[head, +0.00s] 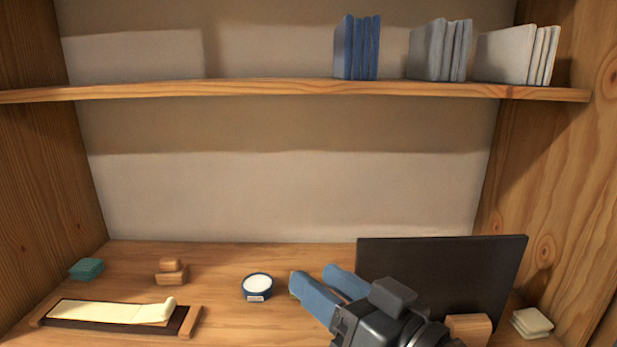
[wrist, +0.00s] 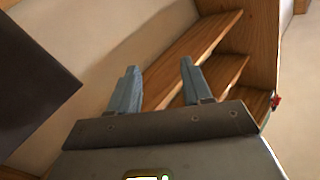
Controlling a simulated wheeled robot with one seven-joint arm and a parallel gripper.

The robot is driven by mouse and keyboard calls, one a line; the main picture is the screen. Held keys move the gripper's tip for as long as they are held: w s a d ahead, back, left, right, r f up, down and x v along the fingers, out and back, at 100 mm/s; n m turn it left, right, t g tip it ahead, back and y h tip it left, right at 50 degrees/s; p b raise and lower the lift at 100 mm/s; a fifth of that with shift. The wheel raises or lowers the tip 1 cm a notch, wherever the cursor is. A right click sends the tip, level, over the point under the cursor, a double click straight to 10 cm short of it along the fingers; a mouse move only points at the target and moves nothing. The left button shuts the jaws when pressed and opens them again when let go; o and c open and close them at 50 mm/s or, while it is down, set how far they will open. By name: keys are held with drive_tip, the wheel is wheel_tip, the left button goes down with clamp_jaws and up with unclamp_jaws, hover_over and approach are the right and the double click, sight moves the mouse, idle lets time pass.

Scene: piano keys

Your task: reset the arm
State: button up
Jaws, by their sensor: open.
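My gripper (head: 318,287) shows at the lower middle of the head view, above the desk and in front of the dark panel. Its two blue-grey fingers point to the left and stand apart, with nothing seen between them. In the wrist view my gripper (wrist: 158,88) is open and empty, with wooden shelf boards beyond the fingers. Part of the dark panel and the desk behind my arm is hidden in the head view.
A dark upright panel (head: 440,258) stands at the right. A round blue-and-white tin (head: 257,286), a wooden block pair (head: 171,271), a teal box (head: 87,268), a tray with paper (head: 188,322) and pale squares (head: 531,321) lie on the desk. Books (head: 356,48) stand on the shelf (head: 250,88).

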drive_tip(key=s+d+f+m+t+h, duration=0.1)
drive_tip(key=s+d+f+m+h, duration=0.35)
drive_tip(key=s+f, duration=0.35)
drive_tip(key=s+d+f+m+t+h, duration=0.1)
drive_tip(key=s+d+f+m+h, duration=0.35)
drive_tip(key=s+d+f, duration=0.35)
drive_tip(key=s+d+n+h, duration=0.1)
drive_tip(key=s+d+n, duration=0.1)
drive_tip(key=s, duration=0.7)
drive_tip(key=s+d+r+n+g+h, duration=0.1)
drive_tip(key=s+d, duration=0.4)
drive_tip(key=s, duration=0.5)
drive_tip(key=shift+s+n+h, duration=0.25)
drive_tip(key=shift+n+h, duration=0.25)
drive_tip(key=shift+n, duration=0.2)
drive_tip(key=shift+o, duration=0.3)
